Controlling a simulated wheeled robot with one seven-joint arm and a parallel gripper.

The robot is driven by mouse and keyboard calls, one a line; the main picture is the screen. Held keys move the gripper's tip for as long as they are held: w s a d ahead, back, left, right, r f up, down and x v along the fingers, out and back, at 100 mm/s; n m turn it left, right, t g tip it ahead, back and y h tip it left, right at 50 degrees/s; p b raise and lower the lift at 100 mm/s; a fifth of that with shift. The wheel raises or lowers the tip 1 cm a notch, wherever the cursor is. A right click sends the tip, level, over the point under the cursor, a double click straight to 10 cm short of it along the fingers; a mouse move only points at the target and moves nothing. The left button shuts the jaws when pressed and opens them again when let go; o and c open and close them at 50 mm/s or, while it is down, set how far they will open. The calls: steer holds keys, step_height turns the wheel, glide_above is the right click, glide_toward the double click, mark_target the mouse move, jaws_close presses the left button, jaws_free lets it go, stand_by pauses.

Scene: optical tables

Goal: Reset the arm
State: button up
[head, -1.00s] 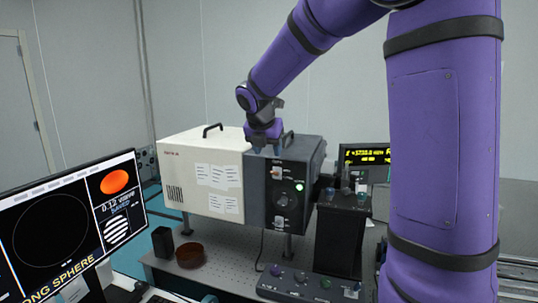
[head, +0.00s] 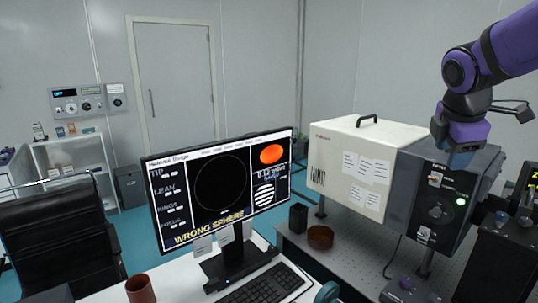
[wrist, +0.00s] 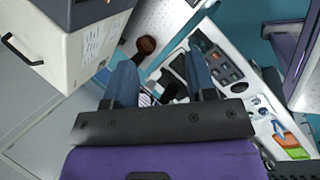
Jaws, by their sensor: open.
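My arm comes in from the upper right of the head view. My gripper (head: 460,160) hangs fingers-down and overlaps the upper part of the dark front panel (head: 430,225) of the instrument box; I cannot tell how far in front of it. In the wrist view my two blue fingers (wrist: 160,80) stand apart with nothing held between them. The white box body (head: 358,160) has paper labels and a black top handle. Its corner also shows at upper left in the wrist view (wrist: 75,45).
A monitor (head: 222,185) reading "WRONG SPHERE" stands on a white desk with a keyboard (head: 262,284) and brown cup (head: 140,288). A brown dish (head: 320,237) and dark holder (head: 298,217) sit on the perforated table. A black chair (head: 62,235) is at left.

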steer(key=s+a+f+m+y, duration=0.1)
steer(key=s+a+m, duration=0.2)
steer(key=s+m, duration=0.5)
steer(key=s+a+f+m+t+y, duration=0.1)
steer(key=s+a+m+y, duration=0.1)
steer(key=s+m, duration=0.6)
steer(key=s+a, duration=0.1)
steer(key=s, duration=0.2)
steer(key=shift+s+a, duration=0.35)
steer(key=shift+a, duration=0.05)
